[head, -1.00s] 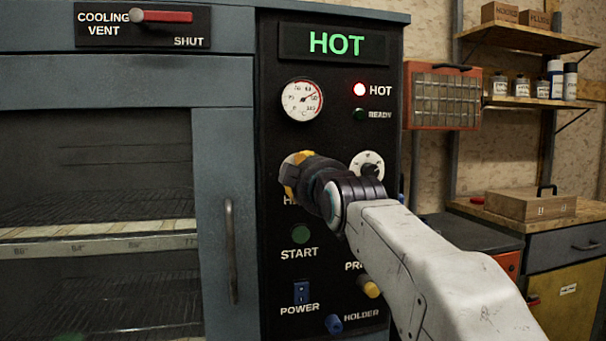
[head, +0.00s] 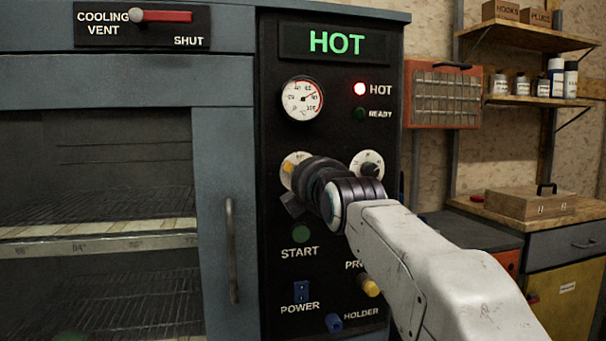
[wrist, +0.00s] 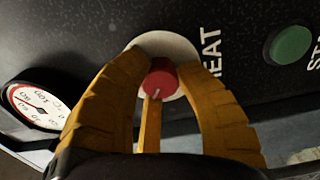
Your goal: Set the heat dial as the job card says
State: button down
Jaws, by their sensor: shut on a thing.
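The heat dial's red knob (wrist: 163,77) shows in the wrist view, in front of a pale round plate (wrist: 165,47) beside the word HEAT. My gripper (wrist: 162,72) has its yellow fingers on either side of the knob and is shut on it. A white mark shows on the knob; the plate's scale cannot be read. In the head view my gripper (head: 292,172) covers the knob and part of the pale plate (head: 296,157). No job card can be made out.
A lit HOT sign (head: 336,43) and red HOT lamp (head: 359,89) are above; the READY lamp (head: 359,114) looks dark. A gauge (head: 302,98), second dial (head: 367,163), green START button (head: 301,233) and POWER switch (head: 301,291) are nearby. The vent lever (head: 165,16) is beside SHUT.

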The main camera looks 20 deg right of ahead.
jog(key=shift+r+n, duration=0.1)
jog(key=shift+n, duration=0.9)
jog(key=c, duration=0.9)
grip_release()
jog(key=shift+o, duration=0.2)
jog(key=s, duration=1.2)
jog(key=shift+p, duration=0.35)
